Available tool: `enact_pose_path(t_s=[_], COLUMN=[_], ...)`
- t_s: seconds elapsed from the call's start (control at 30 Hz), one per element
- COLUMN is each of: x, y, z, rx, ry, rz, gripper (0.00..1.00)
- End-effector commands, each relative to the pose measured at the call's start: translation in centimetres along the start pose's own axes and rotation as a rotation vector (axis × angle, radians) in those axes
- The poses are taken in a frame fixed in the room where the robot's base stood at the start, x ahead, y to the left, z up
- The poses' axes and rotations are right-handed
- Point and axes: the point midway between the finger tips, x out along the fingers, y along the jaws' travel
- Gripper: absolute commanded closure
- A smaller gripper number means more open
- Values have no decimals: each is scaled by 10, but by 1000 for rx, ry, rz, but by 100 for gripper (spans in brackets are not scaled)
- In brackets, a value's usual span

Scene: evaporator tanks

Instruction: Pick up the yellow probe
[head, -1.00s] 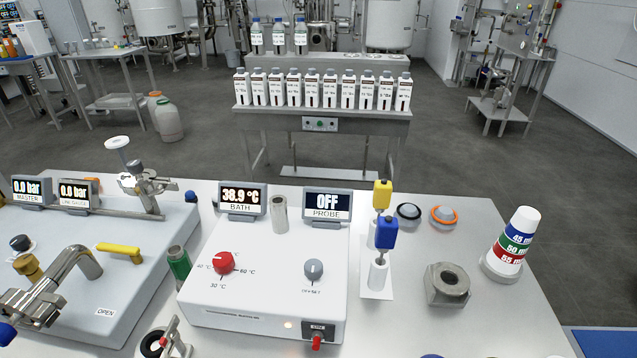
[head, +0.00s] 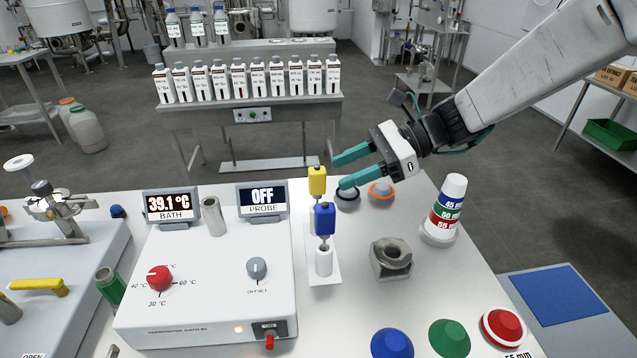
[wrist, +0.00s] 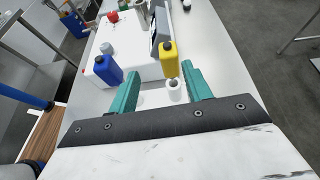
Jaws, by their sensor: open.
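The yellow probe (head: 317,182) stands upright behind the blue probe (head: 324,220) on a small white stand (head: 327,270), right of the bath unit. My gripper (head: 339,172) has teal fingers and is open and empty. It reaches in from the right, its fingertips just right of the yellow probe and apart from it. In the wrist view the yellow probe (wrist: 169,58) is beyond the fingertips, towards the right finger. The blue probe (wrist: 108,70) is near the left finger. Whether the yellow probe's lower part is seated in its holder is hidden in the head view.
The white bath unit (head: 205,300) with its BATH and PROBE displays stands left of the probes. Coloured domes (head: 449,338) are at the front.

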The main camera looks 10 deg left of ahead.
Motion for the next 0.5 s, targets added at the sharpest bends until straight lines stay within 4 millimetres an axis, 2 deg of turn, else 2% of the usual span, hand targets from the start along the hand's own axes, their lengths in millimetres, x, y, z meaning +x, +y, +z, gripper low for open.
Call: enact_pose_path(t_s=[0.17,0.5], x=[12,55], y=[-9,-13], z=[-2,-2], rx=[42,40], ry=[-26,-25], rz=[-10,-9], gripper=[51,51])
